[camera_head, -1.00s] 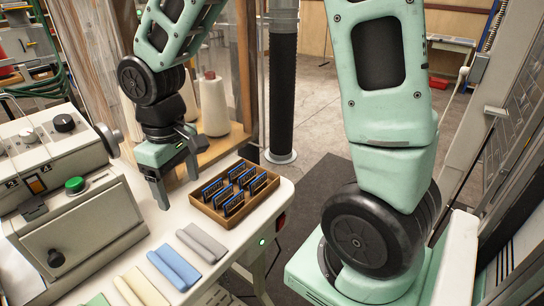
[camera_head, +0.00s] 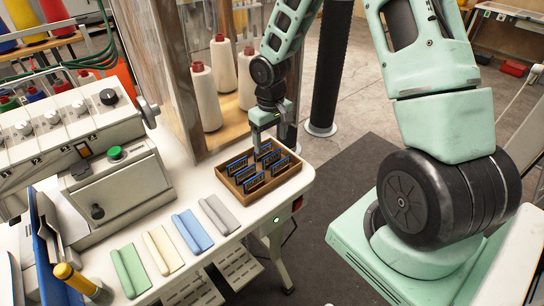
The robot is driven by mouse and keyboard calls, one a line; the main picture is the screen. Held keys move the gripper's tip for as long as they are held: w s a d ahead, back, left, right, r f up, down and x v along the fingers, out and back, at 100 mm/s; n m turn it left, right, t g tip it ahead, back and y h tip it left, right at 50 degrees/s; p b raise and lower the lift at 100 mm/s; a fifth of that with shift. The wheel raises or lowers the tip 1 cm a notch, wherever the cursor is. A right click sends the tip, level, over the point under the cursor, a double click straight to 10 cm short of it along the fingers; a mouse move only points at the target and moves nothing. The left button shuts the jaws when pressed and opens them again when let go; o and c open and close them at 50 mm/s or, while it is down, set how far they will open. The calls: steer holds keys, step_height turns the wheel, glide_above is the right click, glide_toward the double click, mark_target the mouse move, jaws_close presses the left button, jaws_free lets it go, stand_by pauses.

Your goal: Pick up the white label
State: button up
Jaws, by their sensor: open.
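A brown tray (camera_head: 277,187) stands near the table's right end. It holds several upright dark labels (camera_head: 254,184) with blue edges and pale markings; their exact print is too small to read. I cannot make out a plainly white label among them. My gripper (camera_head: 272,144) is open, pointing down at the tray's back edge, over or just behind the rear labels. Its fingertips are partly hard to see against the tray, and I see nothing held. A cream folded piece (camera_head: 163,250) lies on the table in a row with the others.
Green (camera_head: 130,270), blue (camera_head: 191,231) and grey (camera_head: 219,214) folded pieces lie in front of the tray. A machine with a green button (camera_head: 116,153) stands at left.

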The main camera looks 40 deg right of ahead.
mark_target(271, 164)
steer(key=shift+s+f+p, duration=0.2)
steer(key=shift+f+p, duration=0.8)
steer(key=shift+f, duration=2.5)
steer(key=c, duration=0.7)
